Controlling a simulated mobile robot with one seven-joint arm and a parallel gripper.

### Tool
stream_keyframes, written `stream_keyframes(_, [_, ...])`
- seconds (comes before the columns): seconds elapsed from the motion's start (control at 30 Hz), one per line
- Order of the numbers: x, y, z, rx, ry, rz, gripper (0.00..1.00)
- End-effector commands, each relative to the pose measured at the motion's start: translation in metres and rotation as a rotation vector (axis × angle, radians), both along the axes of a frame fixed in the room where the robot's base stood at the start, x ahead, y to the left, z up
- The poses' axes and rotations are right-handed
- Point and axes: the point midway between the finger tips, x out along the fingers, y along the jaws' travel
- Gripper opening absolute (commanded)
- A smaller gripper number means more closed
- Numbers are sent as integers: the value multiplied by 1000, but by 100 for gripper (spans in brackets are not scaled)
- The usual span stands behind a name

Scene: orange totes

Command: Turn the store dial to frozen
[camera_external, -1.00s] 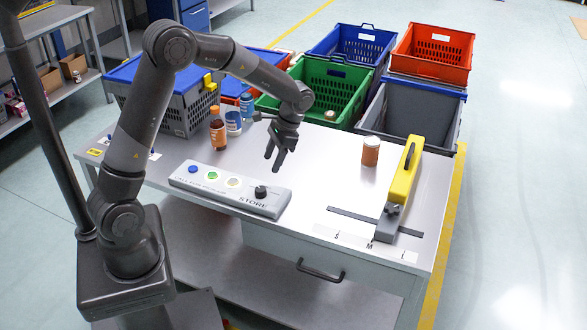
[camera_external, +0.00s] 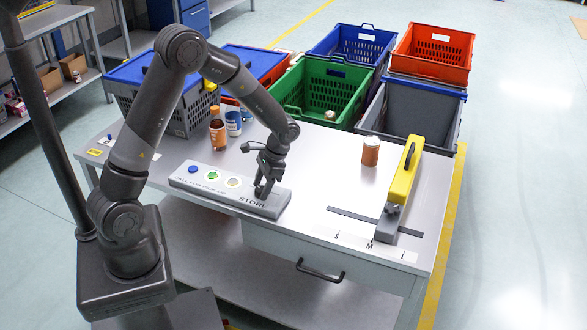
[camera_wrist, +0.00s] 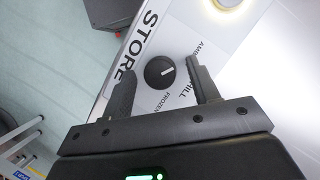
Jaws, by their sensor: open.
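The store dial (camera_wrist: 160,72) is a round black knob with a white pointer line, on a grey panel lettered STORE. In the wrist view the pointer aims right and slightly up, toward the CHILL lettering; the FROZEN label (camera_wrist: 164,104) lies just below the knob. My gripper (camera_wrist: 160,80) is open, with one finger on each side of the dial; I cannot tell whether they touch it. In the external view my gripper (camera_external: 263,190) is down over the right end of the control panel (camera_external: 210,187) and hides the dial.
The panel also carries blue, green and whitish buttons (camera_external: 233,182) left of the dial. An orange-brown bottle (camera_external: 370,152) and a yellow-handled device (camera_external: 402,176) stand to the right on the table. Bottles (camera_external: 217,130) and crates (camera_external: 330,92) are behind.

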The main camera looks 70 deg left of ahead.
Motion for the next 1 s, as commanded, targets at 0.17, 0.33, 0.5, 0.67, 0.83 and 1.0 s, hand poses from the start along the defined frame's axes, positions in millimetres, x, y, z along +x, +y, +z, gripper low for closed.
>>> stream_keyframes(0.17, [0,0,0,0,0,0,44])
stream_keyframes(0.33, [0,0,0,0,0,0,30])
stream_keyframes(0.5, [0,0,0,0,0,1,17])
stream_keyframes(0.67, [0,0,0,1,0,0,10])
stream_keyframes(0.83, [0,0,0,1,0,-23,10])
stream_keyframes(1.0, [0,-1,0,1,0,-95,10])
